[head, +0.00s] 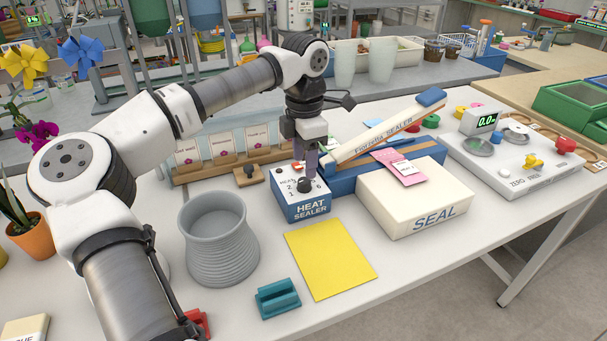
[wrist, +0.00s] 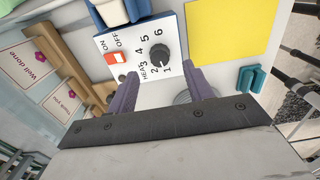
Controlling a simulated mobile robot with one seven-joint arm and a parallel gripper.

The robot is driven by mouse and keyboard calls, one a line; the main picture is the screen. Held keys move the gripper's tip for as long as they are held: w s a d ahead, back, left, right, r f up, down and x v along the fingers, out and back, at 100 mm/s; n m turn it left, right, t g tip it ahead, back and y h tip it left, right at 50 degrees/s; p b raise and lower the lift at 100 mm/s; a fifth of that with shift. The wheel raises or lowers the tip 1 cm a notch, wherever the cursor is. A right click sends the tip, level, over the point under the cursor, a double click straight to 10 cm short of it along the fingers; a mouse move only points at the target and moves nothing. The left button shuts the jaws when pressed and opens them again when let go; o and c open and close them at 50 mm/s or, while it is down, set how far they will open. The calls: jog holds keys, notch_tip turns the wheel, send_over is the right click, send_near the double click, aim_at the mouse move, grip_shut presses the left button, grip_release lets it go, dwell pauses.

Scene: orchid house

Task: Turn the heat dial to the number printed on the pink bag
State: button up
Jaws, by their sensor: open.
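The heat dial (wrist: 160,57) is a dark round knob on the white top of the blue heat sealer box (head: 301,208). Printed numbers up to 6 ring it; I cannot tell surely which one its mark points at. My gripper (wrist: 163,76) is open above the box, its two purple fingers apart and either side of the knob in the wrist view. In the head view my gripper (head: 306,168) points down over the dial, partly hiding the panel. The pink bag (head: 402,167) lies on the cream SEAL box (head: 420,202); its print is too small to read.
A red ON/OFF switch (wrist: 116,58) sits beside the dial. The sealer's raised arm (head: 385,130) slants up to the right. A grey ribbed pot (head: 218,245), a yellow sheet (head: 330,259) and a teal block (head: 278,298) stand or lie nearby. A wooden card rack (head: 225,164) is behind.

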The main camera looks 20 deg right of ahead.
aim_at(304, 180)
jog(key=shift+f+p, duration=0.3)
jog(key=shift+f, duration=2.35)
jog(key=c, duration=1)
jog(key=shift+o, duration=0.2)
jog(key=m, duration=0.3)
jog(key=shift+m, duration=0.4)
jog(key=shift+m+b, duration=0.35)
jog(key=shift+m, duration=1.65)
